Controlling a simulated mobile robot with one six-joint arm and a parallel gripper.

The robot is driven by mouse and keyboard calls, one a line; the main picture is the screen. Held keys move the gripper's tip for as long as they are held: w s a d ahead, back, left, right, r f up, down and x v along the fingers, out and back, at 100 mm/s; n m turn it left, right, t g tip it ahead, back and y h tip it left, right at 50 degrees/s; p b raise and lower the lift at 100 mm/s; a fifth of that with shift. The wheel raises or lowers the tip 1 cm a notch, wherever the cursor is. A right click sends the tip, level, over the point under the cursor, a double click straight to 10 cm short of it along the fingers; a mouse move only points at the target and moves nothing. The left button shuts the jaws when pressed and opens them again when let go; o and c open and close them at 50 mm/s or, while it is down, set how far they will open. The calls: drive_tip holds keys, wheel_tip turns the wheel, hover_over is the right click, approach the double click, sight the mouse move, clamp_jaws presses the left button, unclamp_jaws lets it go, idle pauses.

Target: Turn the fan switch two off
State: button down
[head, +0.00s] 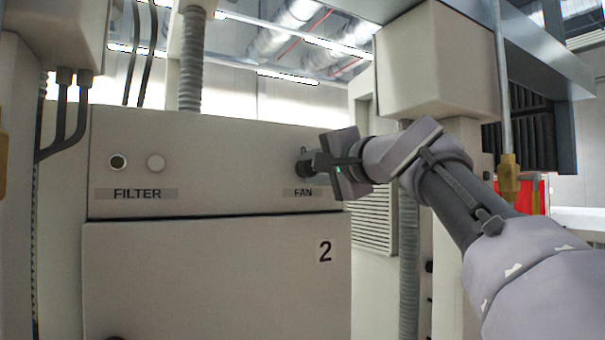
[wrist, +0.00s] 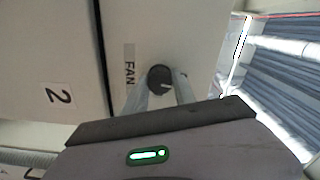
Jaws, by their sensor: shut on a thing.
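The fan switch (head: 303,164) is a dark round knob on the upper panel of the cabinet marked 2, above the FAN label. My gripper (head: 309,164) reaches it from the right in the head view and hides part of it. In the wrist view the knob (wrist: 160,79) sits between the two fingertips of my gripper (wrist: 161,86), which are shut on it. The FAN label (wrist: 129,72) lies just left of the knob there. The knob's exact pointer angle is too small to tell.
A grey box (head: 437,62) on a post stands behind my arm. Conduits (head: 191,60) rise above the cabinet.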

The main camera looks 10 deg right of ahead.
drive_tip(key=shift+r+n, duration=0.25)
drive_tip(key=shift+n, duration=0.55)
drive_tip(key=c, duration=1.1)
unclamp_jaws()
drive_tip(key=shift+c, duration=0.2)
drive_tip(key=shift+o, duration=0.6)
drive_tip(key=shift+w+f, duration=0.1)
drive_tip(key=shift+w, duration=0.1)
drive_tip(key=shift+s+f+b, duration=0.15)
drive_tip(key=shift+s+b, duration=0.05)
drive_tip(key=shift+b, duration=0.15)
